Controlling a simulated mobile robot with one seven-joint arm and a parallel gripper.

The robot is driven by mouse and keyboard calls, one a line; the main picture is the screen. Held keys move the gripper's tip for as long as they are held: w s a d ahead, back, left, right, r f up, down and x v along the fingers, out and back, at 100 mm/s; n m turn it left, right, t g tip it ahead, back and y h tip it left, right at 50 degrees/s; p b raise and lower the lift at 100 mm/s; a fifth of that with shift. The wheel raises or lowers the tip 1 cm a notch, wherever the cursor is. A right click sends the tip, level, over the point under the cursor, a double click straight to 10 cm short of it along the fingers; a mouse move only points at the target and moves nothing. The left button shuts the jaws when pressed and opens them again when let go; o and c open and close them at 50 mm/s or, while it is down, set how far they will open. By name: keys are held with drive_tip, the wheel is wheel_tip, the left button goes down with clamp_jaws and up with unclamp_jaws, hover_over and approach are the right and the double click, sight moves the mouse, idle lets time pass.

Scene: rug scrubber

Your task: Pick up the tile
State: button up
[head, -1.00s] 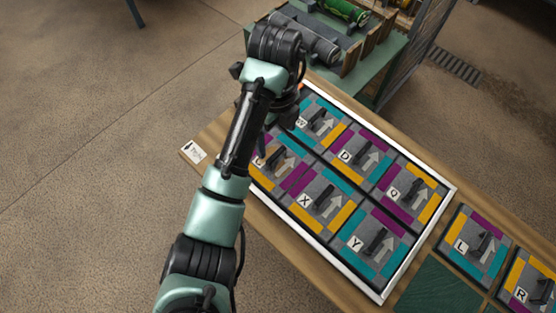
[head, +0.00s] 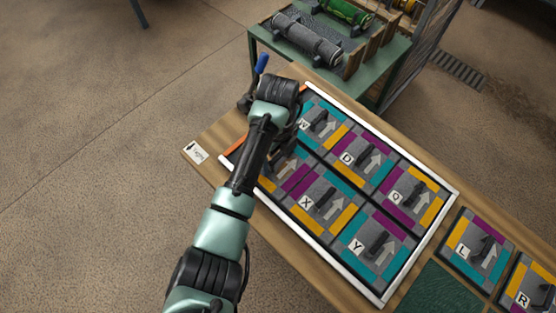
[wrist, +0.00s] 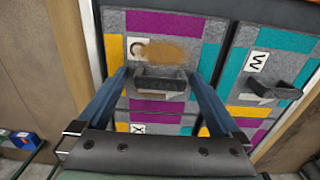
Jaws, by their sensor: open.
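The tile marked C (wrist: 215,30) is grey carpet with purple, orange and teal edge blocks, a brown stain and a dark raised handle (wrist: 160,84). It sits in the white-framed tray (head: 420,245). In the head view my arm hides most of it. In the wrist view my gripper (wrist: 158,76) is open, with its two blue-grey fingers on either side of the handle. I see gaps between fingers and handle; how far down the fingertips reach is unclear.
Tiles W (wrist: 270,75), D (head: 360,158), X (head: 322,200), Y (head: 372,245) and Q (head: 408,192) lie close around in the tray. Tiles L (head: 475,250) and R (head: 530,285) lie to the right. A green stand (head: 370,75) holds rolls.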

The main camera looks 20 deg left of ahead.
clamp_jaws()
idle(0.3)
